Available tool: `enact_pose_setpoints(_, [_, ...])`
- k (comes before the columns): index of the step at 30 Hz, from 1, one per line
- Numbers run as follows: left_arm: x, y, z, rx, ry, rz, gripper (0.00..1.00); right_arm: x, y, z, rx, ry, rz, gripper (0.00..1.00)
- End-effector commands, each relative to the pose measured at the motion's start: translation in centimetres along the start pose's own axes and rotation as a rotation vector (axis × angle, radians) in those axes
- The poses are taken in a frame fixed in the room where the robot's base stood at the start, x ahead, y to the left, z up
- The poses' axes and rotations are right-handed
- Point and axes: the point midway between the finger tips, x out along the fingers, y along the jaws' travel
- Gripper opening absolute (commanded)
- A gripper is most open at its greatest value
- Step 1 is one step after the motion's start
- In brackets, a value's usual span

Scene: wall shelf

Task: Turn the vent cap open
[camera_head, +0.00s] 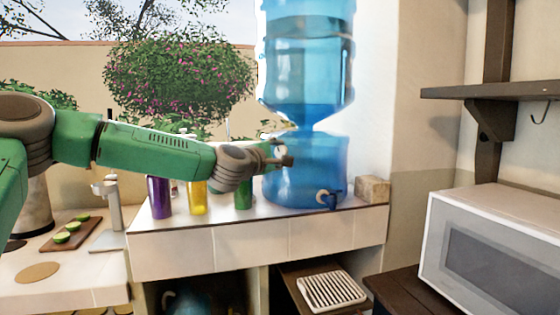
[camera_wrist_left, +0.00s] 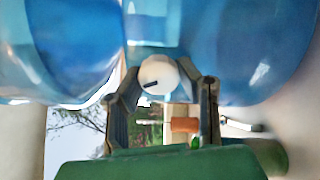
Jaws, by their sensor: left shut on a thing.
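The vent cap (camera_wrist_left: 158,75) is a round white knob with a short dark slot, on the blue water dispenser, between the fingertips in the left wrist view. My left gripper (camera_head: 284,157) reaches the left side of the blue dispenser (camera_head: 310,165) near its neck. In the left wrist view the left gripper (camera_wrist_left: 160,90) has a finger on each side of the cap and is shut on it. My right gripper is not in view.
A large blue bottle (camera_head: 308,60) stands upside down on the dispenser, with a tap (camera_head: 327,198) low in front. Purple (camera_head: 159,196), yellow (camera_head: 197,197) and green (camera_head: 243,198) cups stand on the tiled counter below my left arm. A microwave (camera_head: 495,250) is at the right.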

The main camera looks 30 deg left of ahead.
Motion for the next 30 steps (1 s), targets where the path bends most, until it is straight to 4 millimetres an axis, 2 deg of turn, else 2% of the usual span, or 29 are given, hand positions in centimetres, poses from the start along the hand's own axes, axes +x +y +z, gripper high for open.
enact_pose_setpoints(1, [-0.07, -1.29, -0.28, -0.022, 0.001, -0.021, 0.01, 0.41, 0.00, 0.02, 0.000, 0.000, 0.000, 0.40])
enact_pose_setpoints(9, [-0.06, -1.25, -0.28, -0.092, 0.003, -0.022, 0.01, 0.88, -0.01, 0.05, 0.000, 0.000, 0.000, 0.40])
enact_pose_setpoints(23, [-0.05, -1.19, -0.26, -0.103, 0.003, -0.022, 0.01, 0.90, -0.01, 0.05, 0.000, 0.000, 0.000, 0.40])
enact_pose_setpoints(24, [-0.05, -1.19, -0.27, -0.103, 0.003, -0.022, 0.40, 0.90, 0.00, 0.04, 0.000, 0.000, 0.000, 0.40])
enact_pose_setpoints(25, [-0.04, -1.18, -0.29, -0.103, 0.004, -0.021, 0.51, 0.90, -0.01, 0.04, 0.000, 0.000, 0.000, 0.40])
enact_pose_setpoints(30, [-0.02, -0.76, -0.19, -0.102, 0.003, -0.013, 0.51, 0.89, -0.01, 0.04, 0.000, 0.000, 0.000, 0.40])
